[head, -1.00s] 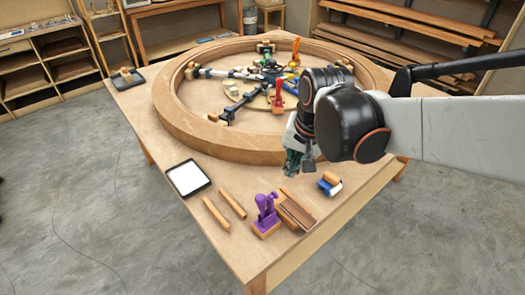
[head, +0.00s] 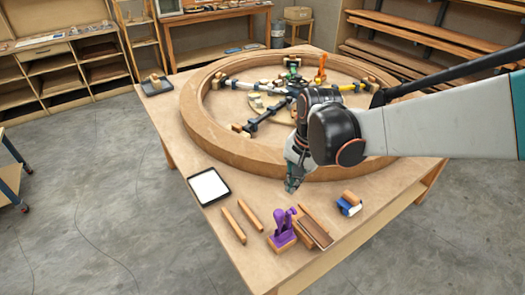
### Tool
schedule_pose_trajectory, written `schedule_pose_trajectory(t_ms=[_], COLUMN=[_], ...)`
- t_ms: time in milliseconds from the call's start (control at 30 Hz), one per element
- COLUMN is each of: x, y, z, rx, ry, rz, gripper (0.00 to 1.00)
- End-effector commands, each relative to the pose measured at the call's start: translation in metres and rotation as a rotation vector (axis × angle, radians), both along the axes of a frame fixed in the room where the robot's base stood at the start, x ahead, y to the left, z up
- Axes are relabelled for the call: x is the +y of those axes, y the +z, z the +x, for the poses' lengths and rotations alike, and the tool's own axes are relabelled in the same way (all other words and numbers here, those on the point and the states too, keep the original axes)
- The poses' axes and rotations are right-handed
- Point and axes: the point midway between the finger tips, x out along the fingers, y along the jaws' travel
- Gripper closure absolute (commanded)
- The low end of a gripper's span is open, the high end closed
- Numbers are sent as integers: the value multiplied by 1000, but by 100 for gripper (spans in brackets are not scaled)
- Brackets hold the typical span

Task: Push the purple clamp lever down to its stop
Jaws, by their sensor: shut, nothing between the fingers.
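The purple clamp (head: 284,226) stands on a small wooden block (head: 282,244) near the front corner of the table. Its lever stands up from its body; the exact angle is too small to tell. My gripper (head: 291,188) points down above the table, behind the clamp and apart from it. Its fingers are shut and empty.
Wood strips (head: 315,232) lie just right of the clamp, and two wooden sticks (head: 234,222) lie to its left. A white tray with a dark rim (head: 189,193) is further left. A blue and wooden tool (head: 349,204) is at the right. The large wooden ring (head: 222,148) stands behind.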

Motion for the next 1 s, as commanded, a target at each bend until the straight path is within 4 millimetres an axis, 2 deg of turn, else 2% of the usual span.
schedule_pose_trajectory(t_ms=[533, 700, 1000], x=[9, 11, 11], y=[-83, -94, -96], z=[9, 10, 10], rx=[-1, -2, -2], ry=[1, 1, 1], rz=[0, 0, 0], gripper=[100, 100, 100])
